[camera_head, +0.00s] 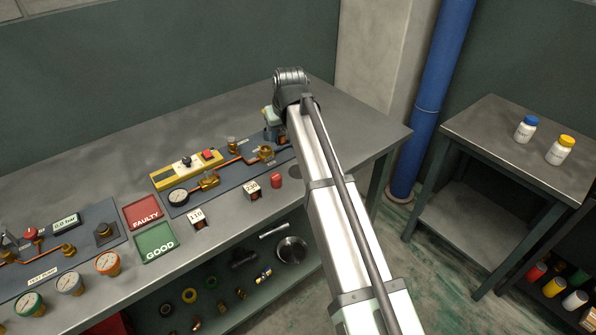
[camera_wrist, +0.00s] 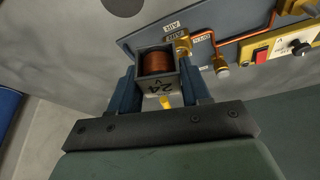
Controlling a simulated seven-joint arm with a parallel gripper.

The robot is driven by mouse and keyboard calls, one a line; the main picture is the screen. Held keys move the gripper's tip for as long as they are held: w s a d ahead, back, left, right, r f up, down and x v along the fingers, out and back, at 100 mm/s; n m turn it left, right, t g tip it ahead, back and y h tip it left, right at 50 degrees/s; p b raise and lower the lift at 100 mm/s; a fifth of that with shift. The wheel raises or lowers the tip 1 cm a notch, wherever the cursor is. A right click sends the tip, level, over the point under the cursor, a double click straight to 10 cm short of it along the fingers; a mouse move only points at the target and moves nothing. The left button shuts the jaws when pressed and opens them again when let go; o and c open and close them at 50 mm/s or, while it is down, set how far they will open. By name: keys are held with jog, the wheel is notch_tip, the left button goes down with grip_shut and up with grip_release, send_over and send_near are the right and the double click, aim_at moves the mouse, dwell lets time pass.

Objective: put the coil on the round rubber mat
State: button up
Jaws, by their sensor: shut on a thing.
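My gripper (camera_wrist: 167,88) is shut on a coil (camera_wrist: 157,67), a grey block with copper winding and a "24 V" label, held between its two blue fingers. In the head view my gripper (camera_head: 273,128) is over the far right end of the blue valve panel, and my arm hides part of it. I cannot tell whether the held coil touches anything below. The round rubber mat (camera_head: 295,172) is a dark disc on the bench, right of the panel and beside my arm. Part of it shows at the wrist view's top edge (camera_wrist: 124,5).
On the bench front stand a coil marked 24 (camera_head: 252,192), a coil marked 110 (camera_head: 198,219) and a red cap (camera_head: 276,179). Red FAULTY (camera_head: 142,212) and green GOOD (camera_head: 155,243) trays lie left.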

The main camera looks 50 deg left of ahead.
jog(key=w+d+f+m, duration=0.1)
jog(key=w+d, duration=0.3)
jog(key=shift+m+t, duration=0.3)
jog(key=shift+s+a+f, duration=0.1)
jog(key=shift+a+f, duration=0.1)
jog(key=shift+f, duration=2.3)
jog(key=shift+a+f, duration=0.15)
jog(key=shift+f, duration=2.35)
jog(key=o, duration=1)
jog(key=shift+f, duration=0.15)
jog(key=shift+o, duration=0.2)
jog(key=v, duration=1.2)
